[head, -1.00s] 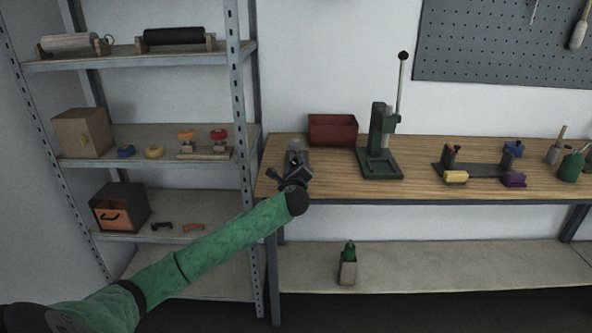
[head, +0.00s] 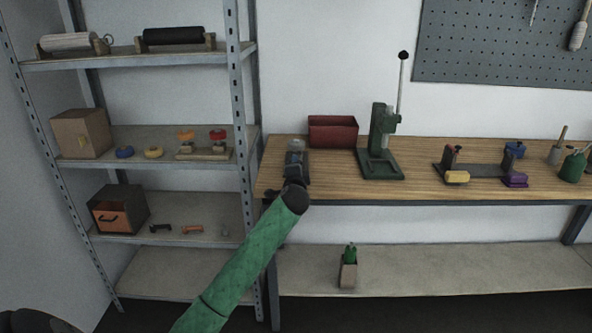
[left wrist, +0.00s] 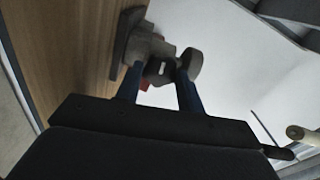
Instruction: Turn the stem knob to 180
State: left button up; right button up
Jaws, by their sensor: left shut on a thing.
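A grey valve-like fixture (head: 296,146) stands at the left end of the wooden bench, partly hidden by my left gripper (head: 295,168). In the left wrist view the fixture (left wrist: 143,45) shows a base plate against the wood and a round grey end (left wrist: 190,63). The stem knob (left wrist: 158,68) shows as a dark part with a small white mark between the two blue fingers of my left gripper (left wrist: 157,78). The gripper is shut on it. The knob's angle cannot be read. My right gripper is not in view.
A red bin (head: 333,131) stands behind and right of the fixture. A green lever press (head: 381,142) stands further right. A metal shelf unit (head: 240,120) with several small items stands close on the left.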

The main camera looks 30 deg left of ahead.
pick_arm(q)
jog(key=shift+f+n, duration=0.2)
jog(key=shift+n, duration=0.8)
jog(key=n, duration=0.2)
jog(key=shift+n, duration=0.3)
jog(key=n, duration=0.3)
jog(key=shift+n, duration=0.4)
jog(key=shift+r+n, duration=0.1)
jog(key=shift+n, duration=0.8)
jog(key=n, duration=0.2)
jog(key=shift+n, duration=0.3)
jog(key=shift+n+p, duration=0.35)
jog(key=shift+n, duration=1.45)
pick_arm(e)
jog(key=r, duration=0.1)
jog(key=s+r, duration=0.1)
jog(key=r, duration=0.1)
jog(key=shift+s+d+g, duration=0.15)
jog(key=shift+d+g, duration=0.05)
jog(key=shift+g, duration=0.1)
